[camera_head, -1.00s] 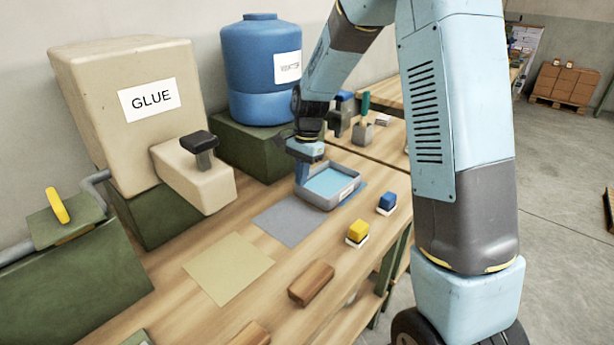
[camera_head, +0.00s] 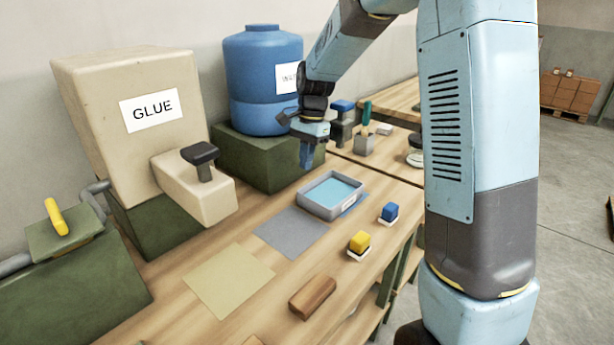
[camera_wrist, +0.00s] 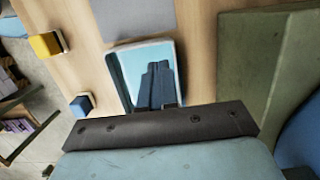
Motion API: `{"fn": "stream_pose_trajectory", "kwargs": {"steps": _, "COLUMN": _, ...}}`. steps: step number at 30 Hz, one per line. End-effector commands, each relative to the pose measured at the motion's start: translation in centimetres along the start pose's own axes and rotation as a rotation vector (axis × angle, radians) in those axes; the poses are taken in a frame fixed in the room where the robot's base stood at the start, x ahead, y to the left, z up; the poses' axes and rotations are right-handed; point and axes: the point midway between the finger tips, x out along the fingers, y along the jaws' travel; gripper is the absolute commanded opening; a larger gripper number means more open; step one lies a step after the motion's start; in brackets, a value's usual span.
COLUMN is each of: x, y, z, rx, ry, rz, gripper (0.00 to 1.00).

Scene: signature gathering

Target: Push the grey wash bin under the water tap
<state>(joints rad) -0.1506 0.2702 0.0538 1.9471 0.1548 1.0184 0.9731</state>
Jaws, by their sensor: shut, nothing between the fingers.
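The grey wash bin (camera_head: 336,212) sits on the wooden table and holds light blue water. In the head view it overlaps the blue mat (camera_head: 356,203), beside the grey mat (camera_head: 291,232). My gripper (camera_head: 306,165) is shut and empty, above and behind the bin, apart from it. In the wrist view the gripper's fingers (camera_wrist: 158,85) show in front of the bin (camera_wrist: 118,75). The blue water tank (camera_head: 262,70) stands on a green block behind; its tap is hidden by my arm.
The beige glue tank (camera_head: 135,110) with its dispenser stands left. A yellow-topped stamp (camera_head: 359,243), a blue-topped stamp (camera_head: 389,212) and a brown wooden block (camera_head: 312,298) lie along the front edge. A yellowish mat (camera_head: 229,279) is bare. A green block (camera_head: 265,158) stands behind the bin.

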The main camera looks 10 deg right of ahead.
Motion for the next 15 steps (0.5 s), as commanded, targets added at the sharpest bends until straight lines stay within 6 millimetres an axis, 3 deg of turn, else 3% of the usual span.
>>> {"fn": "stream_pose_trajectory", "kwargs": {"steps": 6, "x": -3.9, "y": 0.0, "z": -0.1, "rx": 0.002, "ry": 0.002, "rz": -0.001, "gripper": 0.0}}
{"fn": "stream_pose_trajectory", "kwargs": {"steps": 15, "x": -6.0, "y": 0.1, "z": -0.2, "rx": 0.002, "ry": 0.0, "rz": 0.002, "gripper": 0.0}}
